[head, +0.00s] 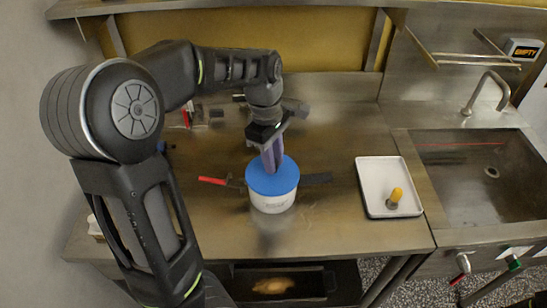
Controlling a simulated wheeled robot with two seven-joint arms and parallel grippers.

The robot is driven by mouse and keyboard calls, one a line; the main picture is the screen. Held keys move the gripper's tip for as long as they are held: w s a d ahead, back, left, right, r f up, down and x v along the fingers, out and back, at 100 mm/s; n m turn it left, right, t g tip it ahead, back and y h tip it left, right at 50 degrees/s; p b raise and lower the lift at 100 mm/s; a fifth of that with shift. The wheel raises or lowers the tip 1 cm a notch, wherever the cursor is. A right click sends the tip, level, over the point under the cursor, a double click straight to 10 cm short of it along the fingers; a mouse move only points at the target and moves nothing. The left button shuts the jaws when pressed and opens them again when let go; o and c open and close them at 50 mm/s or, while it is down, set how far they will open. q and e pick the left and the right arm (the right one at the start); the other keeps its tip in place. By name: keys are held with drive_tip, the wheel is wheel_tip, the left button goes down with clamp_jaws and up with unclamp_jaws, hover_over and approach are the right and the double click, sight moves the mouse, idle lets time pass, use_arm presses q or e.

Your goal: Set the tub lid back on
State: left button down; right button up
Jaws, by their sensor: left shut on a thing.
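The tub (273,202) is white and round and stands near the front middle of the steel worktop. The blue tub lid (284,182) is over the tub's mouth and covers it from this view. I cannot tell whether the lid rests fully on the rim or sits slightly above it. My left gripper (271,160) reaches down from behind, with its fingers at the far part of the lid. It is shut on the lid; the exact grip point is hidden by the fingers. My right gripper is not in view.
A white tray (372,181) holds a yellow-topped item (396,195). A sink (470,170) is at right. The worktop between tub and tray is mostly clear.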

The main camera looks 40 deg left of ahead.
use_arm(q)
drive_tip(key=shift+f, duration=0.2)
drive_tip(key=c, duration=1.1)
unclamp_jaws()
drive_tip(key=shift+c, duration=0.2)
drive_tip(key=shift+r, duration=0.15)
wheel_tip(320, 180, up, 5)
drive_tip(key=p, duration=0.5)
drive_tip(key=shift+r, duration=0.9)
drive_tip(key=shift+s, duration=0.1)
